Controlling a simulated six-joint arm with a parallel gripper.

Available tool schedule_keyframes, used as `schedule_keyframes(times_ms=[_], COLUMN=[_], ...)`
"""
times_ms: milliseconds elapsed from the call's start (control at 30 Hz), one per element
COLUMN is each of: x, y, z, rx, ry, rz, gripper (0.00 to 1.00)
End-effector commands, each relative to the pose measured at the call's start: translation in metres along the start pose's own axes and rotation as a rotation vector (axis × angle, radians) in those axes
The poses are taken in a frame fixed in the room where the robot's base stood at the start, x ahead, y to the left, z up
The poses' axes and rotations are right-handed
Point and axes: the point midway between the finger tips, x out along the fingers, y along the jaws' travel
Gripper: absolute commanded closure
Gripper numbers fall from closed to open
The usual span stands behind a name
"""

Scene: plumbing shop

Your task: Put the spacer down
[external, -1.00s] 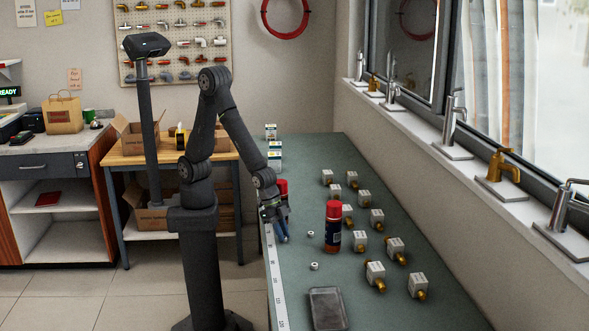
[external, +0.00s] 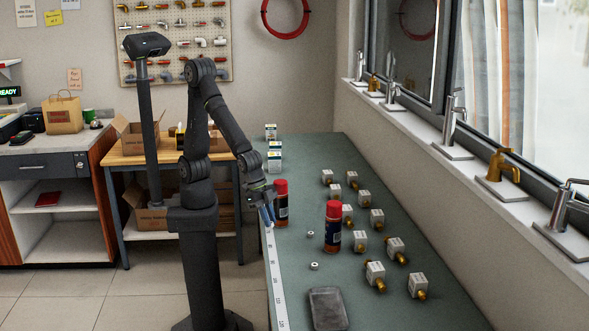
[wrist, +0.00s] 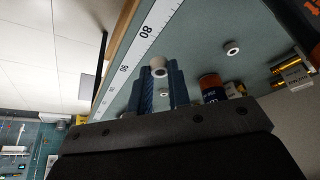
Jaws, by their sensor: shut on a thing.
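My gripper (wrist: 160,74) has blue fingers shut on a small pale round spacer (wrist: 159,65), whose end shows at the fingertips in the wrist view. In the external view my gripper (external: 269,216) hangs over the left edge strip of the green bench, close to the white ruler, beside a red-capped can (external: 281,203). The held spacer is too small to make out there. Two loose spacers lie on the bench, one farther (external: 310,234) and one nearer (external: 314,266). Both also show in the wrist view, one at right (wrist: 231,48) and one between the fingers (wrist: 164,93).
The white ruler (external: 276,281) runs along the bench's left edge. A second red-capped can (external: 333,226) stands mid-bench. Several boxed brass valves (external: 375,273) stand to the right. A grey tray (external: 328,308) lies at the near end. Bench surface between ruler and spacers is clear.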

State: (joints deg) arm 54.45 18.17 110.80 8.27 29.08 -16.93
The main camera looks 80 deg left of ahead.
Motion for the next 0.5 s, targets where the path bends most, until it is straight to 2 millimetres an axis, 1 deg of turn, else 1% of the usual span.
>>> schedule_keyframes(times_ms=[33, 200, 400, 467, 500], x=[-0.010, -0.033, -0.047, -0.048, -0.048], y=[0.012, 0.037, 0.054, 0.057, 0.060], z=[0.003, 0.012, 0.016, 0.013, 0.009], rx=[0.006, 0.004, 0.001, 0.000, -0.001], ry=[0.003, 0.001, 0.000, 0.000, -0.001], rz=[0.003, 0.002, 0.001, 0.000, -0.001], gripper=[1.00, 1.00, 1.00, 1.00, 1.00])
